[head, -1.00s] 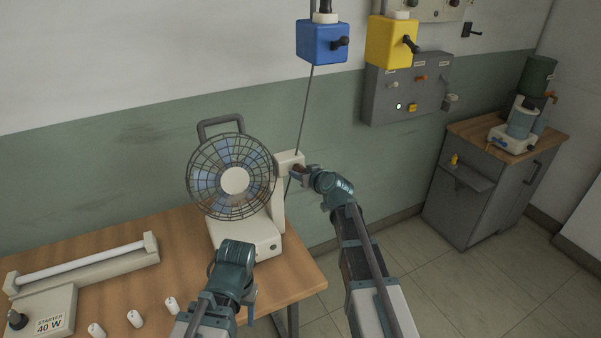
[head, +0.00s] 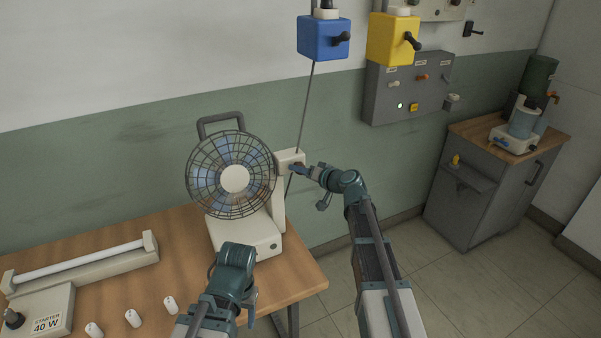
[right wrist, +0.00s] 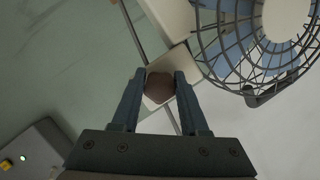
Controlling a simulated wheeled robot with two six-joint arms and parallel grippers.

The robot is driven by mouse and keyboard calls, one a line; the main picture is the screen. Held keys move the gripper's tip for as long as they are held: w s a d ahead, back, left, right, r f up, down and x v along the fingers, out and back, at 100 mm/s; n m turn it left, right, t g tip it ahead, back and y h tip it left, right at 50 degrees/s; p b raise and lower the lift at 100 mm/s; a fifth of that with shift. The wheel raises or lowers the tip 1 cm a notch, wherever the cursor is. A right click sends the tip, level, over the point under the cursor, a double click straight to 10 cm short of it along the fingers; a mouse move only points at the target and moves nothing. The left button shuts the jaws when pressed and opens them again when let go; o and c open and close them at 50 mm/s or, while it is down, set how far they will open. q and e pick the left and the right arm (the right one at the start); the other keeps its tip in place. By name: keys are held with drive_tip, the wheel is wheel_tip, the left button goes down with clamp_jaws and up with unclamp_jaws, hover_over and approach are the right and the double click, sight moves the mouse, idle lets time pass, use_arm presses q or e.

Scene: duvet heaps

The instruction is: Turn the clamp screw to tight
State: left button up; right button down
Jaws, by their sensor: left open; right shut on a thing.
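The fan (head: 232,178) with a round wire guard stands on the wooden table. A cream block (head: 289,158) sits on the right of its upright post. The clamp screw's dark brown knob (right wrist: 160,86) is on that block, between my right fingers in the right wrist view. My right gripper (head: 299,168) is shut on the knob, coming from the right; the fingers largely hide the knob in the head view. My left gripper (head: 236,262) is in front of the fan's base, apart from the knob; its fingertips are hard to make out.
A tube lamp fixture (head: 80,262) and several small white cylinders (head: 133,318) lie on the table's left. A blue box (head: 323,38), a yellow box (head: 391,38) and a grey panel (head: 408,90) are above right. A cabinet (head: 492,185) stands far right. Floor between is clear.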

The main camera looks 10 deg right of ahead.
idle(0.4)
drive_tip(key=shift+c, duration=2.1)
unclamp_jaws()
drive_tip(key=p+v, duration=0.4)
drive_tip(key=v, duration=0.9)
drive_tip(key=shift+s+d, duration=0.15)
drive_tip(key=shift+s, duration=0.2)
